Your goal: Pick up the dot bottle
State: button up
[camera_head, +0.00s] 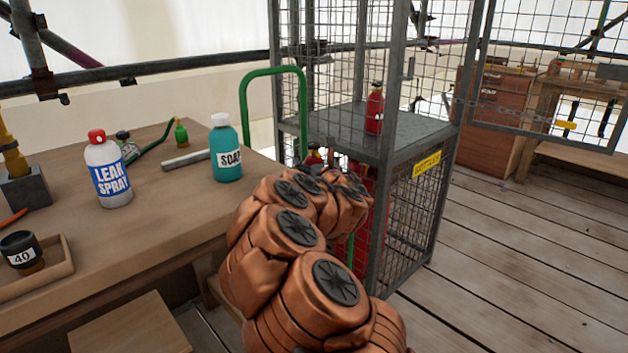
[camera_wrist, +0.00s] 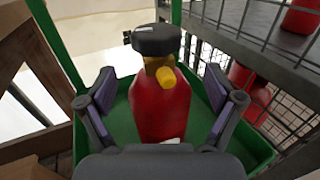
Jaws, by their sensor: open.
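A red bottle (camera_wrist: 162,105) with a black knob on top and a yellow outlet stands upright in a green tray (camera_wrist: 120,110) in the wrist view. A pale patch shows low on its front, partly hidden by my gripper; I see no dot on it. My gripper (camera_wrist: 160,88) is open, with one finger on each side of the bottle and visible gaps to it. In the head view my arm hides the gripper. A red bottle top (camera_head: 313,155) shows just behind the arm. Another red bottle (camera_head: 374,110) stands on the cage shelf.
The wire cage (camera_head: 390,150) stands right of the green handle (camera_head: 273,72), with its mesh door open. The bench (camera_head: 150,215) at left holds a leak spray bottle (camera_head: 108,172), a soap bottle (camera_head: 225,150) and a tray (camera_head: 55,275). Floor at right is clear.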

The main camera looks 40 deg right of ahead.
jog(key=shift+c, duration=0.3)
grip_shut()
dwell(0.4)
